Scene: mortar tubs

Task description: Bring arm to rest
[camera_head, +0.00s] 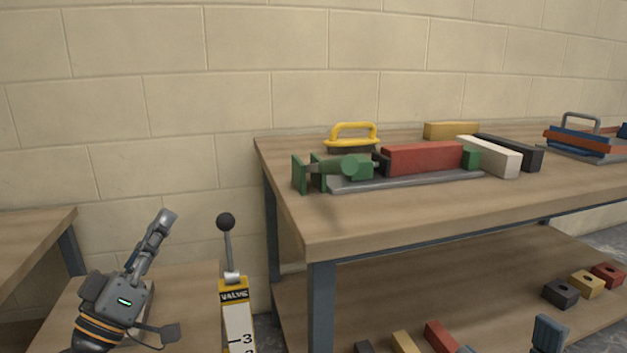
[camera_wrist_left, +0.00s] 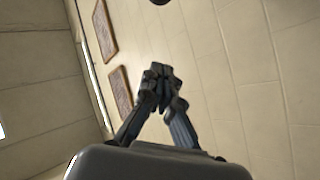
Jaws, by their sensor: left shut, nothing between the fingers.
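My left gripper (camera_head: 165,219) is at the lower left of the head view, pointing up and a little right. It is shut with nothing between its fingers. In the left wrist view its fingertips (camera_wrist_left: 160,80) meet in front of the plain block wall. In the head view it is apart from the workbench and left of the valve lever. My right gripper cannot be made out for sure; a dark blue-grey piece (camera_head: 548,334) at the lower right edge may be part of my right arm.
A workbench (camera_head: 430,222) bears a green vise with a red block (camera_head: 422,158), a yellow-handled tool (camera_head: 351,136) and several blocks. A valve lever (camera_head: 228,240) with a black knob stands left of it. Colored blocks lie on the lower shelf (camera_head: 470,290). Another wooden top (camera_head: 35,235) is at far left.

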